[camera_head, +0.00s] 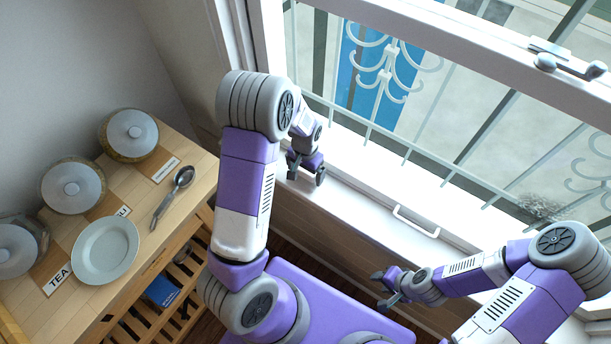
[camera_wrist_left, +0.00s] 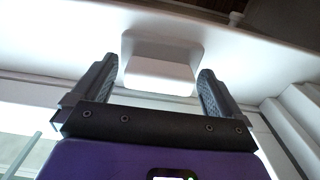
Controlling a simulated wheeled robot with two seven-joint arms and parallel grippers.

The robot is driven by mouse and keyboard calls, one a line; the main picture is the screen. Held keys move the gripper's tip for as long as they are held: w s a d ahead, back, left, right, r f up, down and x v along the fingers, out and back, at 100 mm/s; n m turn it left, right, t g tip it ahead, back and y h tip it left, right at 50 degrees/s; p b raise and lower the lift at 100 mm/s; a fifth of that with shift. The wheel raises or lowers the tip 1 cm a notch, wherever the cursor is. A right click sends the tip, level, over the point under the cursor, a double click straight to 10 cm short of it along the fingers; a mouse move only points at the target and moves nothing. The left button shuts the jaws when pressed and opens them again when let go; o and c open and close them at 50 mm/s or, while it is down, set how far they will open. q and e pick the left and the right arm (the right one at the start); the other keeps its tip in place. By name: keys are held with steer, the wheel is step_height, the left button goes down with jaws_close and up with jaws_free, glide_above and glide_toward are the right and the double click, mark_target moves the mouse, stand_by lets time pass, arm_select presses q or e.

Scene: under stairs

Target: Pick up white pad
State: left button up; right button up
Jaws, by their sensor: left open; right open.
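The white pad (camera_wrist_left: 160,62) lies on the white window sill in the left wrist view. It looks like a small block with rounded corners. My left gripper (camera_wrist_left: 158,78) is open, with one dark finger on each side of the pad in the picture. I cannot tell whether the fingers reach down beside it or are still above it. In the head view my left gripper (camera_head: 306,175) is over the sill, and I cannot make out the pad there. My right gripper (camera_head: 381,289) is open and empty, low in front of the sill.
A wooden shelf top (camera_head: 185,200) at the left holds lidded jars (camera_head: 130,133), a white plate (camera_head: 105,250) and a spoon (camera_head: 172,196). A white handle (camera_head: 416,221) is on the sill to the right. The window frame (camera_head: 480,50) and railing stand behind.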

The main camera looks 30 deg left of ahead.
arm_select(q)
steer(key=shift+c, duration=0.5)
steer(key=c, duration=0.8)
step_height(320, 180, up, 10)
steer(key=shift+p, duration=1)
steer(key=shift+c, duration=0.2)
